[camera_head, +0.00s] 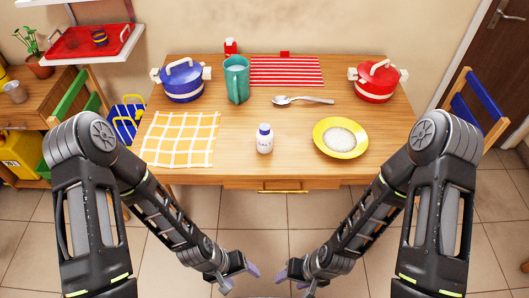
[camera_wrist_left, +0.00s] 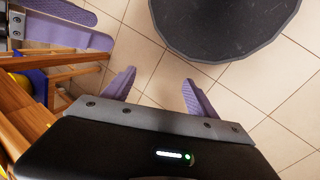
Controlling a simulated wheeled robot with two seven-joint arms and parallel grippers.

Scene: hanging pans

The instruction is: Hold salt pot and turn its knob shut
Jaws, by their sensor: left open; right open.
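A similar red pot with a white top (camera_head: 230,47) stands at the back of the table. My left gripper (camera_head: 240,273) is open and empty, low in front of the table and well away from both pots. Its spread purple fingers show in the left wrist view (camera_wrist_left: 158,95) with only floor between them. My right gripper (camera_head: 291,276) is open and empty beside it, also below the table.
A yellow plate (camera_head: 324,144) of white grains lies right of the white pot, a checked cloth (camera_head: 180,139) left. Behind are a blue pan (camera_head: 183,84), green jug (camera_head: 237,80), spoon (camera_head: 305,99) and red pan (camera_head: 375,82). Chairs flank the table.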

